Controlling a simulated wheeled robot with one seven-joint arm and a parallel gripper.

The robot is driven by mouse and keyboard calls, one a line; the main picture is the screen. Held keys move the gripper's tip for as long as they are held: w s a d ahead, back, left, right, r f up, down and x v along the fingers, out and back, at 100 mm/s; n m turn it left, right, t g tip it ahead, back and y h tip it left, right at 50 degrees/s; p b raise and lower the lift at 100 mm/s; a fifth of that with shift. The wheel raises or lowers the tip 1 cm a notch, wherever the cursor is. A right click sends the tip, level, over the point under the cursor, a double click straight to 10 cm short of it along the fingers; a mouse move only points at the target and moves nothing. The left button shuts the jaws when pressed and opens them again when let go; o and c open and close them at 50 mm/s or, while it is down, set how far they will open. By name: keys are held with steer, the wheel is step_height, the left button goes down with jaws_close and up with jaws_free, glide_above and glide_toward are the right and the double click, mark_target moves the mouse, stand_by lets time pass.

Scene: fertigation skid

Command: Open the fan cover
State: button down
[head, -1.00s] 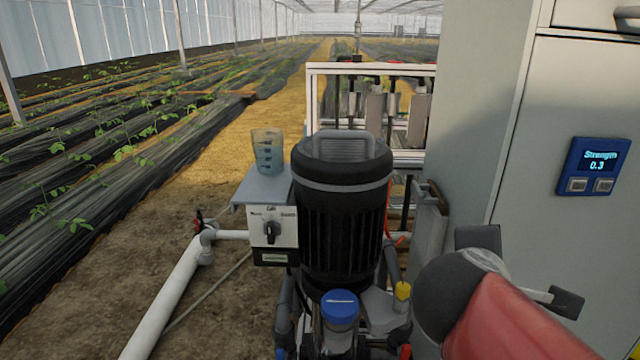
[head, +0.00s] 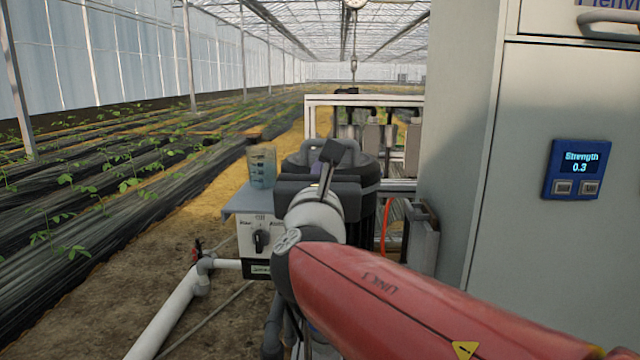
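The fan cover (head: 368,168) is the black domed cap on top of the dark motor (head: 369,215), left of the grey cabinet. It looks seated on the motor, and my arm hides much of its front and middle. My gripper (head: 328,166) is in front of the cover in the head view, seen from behind. I cannot tell whether it touches the cover. The finger gap is not clear, so I cannot tell whether it is open or shut.
A measuring beaker (head: 262,167) stands on a small shelf (head: 252,200) left of the motor, above a switch box (head: 257,239). A white pipe (head: 170,318) runs at lower left. The grey cabinet (head: 545,90) with a Strength 0.3 display (head: 576,169) fills the right.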

steer(key=w, duration=0.3)
steer(key=shift+w+d+r, duration=0.1)
steer(key=shift+w+r, duration=0.15)
steer(key=shift+r, duration=0.1)
steer(key=shift+r, duration=0.1)
steer(key=shift+r+p, duration=0.45)
steer(key=shift+p, duration=0.4)
steer(key=shift+g, duration=0.7)
steer(key=w+r+p, duration=0.1)
steer(key=r+p, duration=0.3)
steer(key=p, duration=0.1)
steer(key=w+r+p, duration=0.1)
steer(key=r+p, duration=0.1)
steer(key=shift+w+p, duration=0.35)
steer(key=shift+p, duration=0.05)
steer(key=w+r+p, duration=0.5)
steer(key=w+r, duration=0.2)
steer(key=w, duration=0.2)
steer(key=shift+w+d, duration=0.2)
steer(key=shift+w, duration=0.05)
